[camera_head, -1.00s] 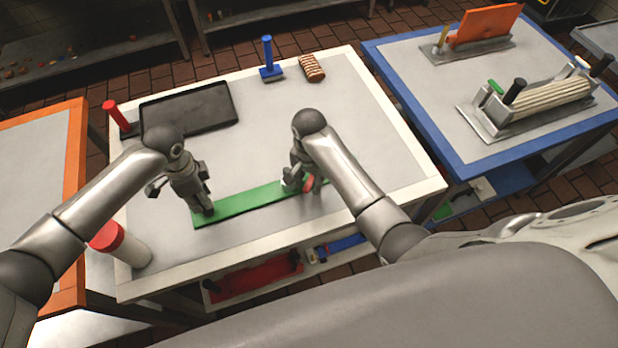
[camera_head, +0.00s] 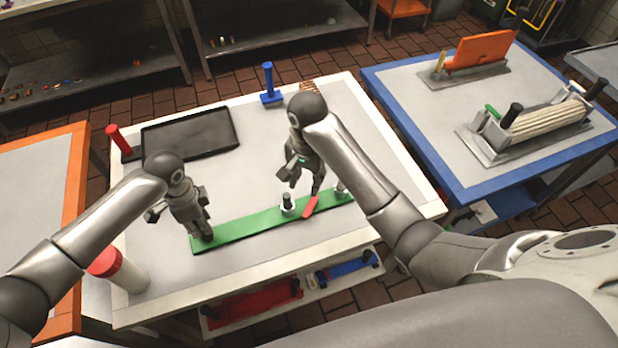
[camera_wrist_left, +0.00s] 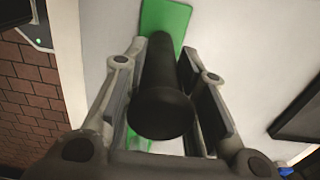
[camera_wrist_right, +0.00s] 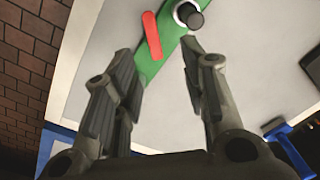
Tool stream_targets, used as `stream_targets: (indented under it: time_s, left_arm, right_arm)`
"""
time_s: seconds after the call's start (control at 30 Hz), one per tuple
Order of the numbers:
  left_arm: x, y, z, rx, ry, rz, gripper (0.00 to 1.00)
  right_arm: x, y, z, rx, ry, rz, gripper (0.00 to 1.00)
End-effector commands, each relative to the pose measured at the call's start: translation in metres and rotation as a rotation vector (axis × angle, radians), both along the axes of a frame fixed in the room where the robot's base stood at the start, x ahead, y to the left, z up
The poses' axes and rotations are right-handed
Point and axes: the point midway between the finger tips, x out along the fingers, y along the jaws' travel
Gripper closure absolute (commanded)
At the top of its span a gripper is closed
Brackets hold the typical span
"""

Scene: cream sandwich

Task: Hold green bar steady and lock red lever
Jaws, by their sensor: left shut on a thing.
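The long green bar (camera_head: 250,225) lies across the front of the white table. My left gripper (camera_head: 206,236) is shut on a black upright handle (camera_wrist_left: 162,95) at the bar's left end. The short red lever (camera_head: 310,207) lies on the right part of the bar, slanting across it. To its left is a white-collared post with a dark knob (camera_head: 287,203); a similar post (camera_head: 341,190) stands to its right, partly behind my arm. My right gripper (camera_wrist_right: 158,68) is open and empty, above the bar near the lever; in the right wrist view the lever (camera_wrist_right: 152,36) lies beyond its fingertips.
A black tray (camera_head: 190,135), a red-handled tool (camera_head: 118,138) and a blue-handled tool (camera_head: 269,85) stand at the back of the table. A white cylinder with a red top (camera_head: 120,270) is at the front left. The table's middle is clear.

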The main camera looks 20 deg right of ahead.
Motion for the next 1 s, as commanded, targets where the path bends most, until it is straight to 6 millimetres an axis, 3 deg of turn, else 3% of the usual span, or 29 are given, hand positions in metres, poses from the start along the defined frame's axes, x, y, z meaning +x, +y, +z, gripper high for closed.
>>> stream_targets:
  time_s: [0.67,0.87,1.0]
  left_arm:
    - [0.000,-0.001,0.000,-0.001,-0.001,0.001,1.00]
    - [0.000,-0.001,0.000,-0.001,-0.001,0.000,1.00]
    - [0.000,-0.001,0.000,-0.001,-0.001,0.000,1.00]
  right_arm:
    - [-0.009,-0.003,0.006,-0.005,0.029,-0.009,0.61]
    - [-0.012,-0.007,0.001,0.006,0.027,0.032,0.85]
    - [-0.022,-0.015,-0.010,0.041,0.007,0.172,1.00]
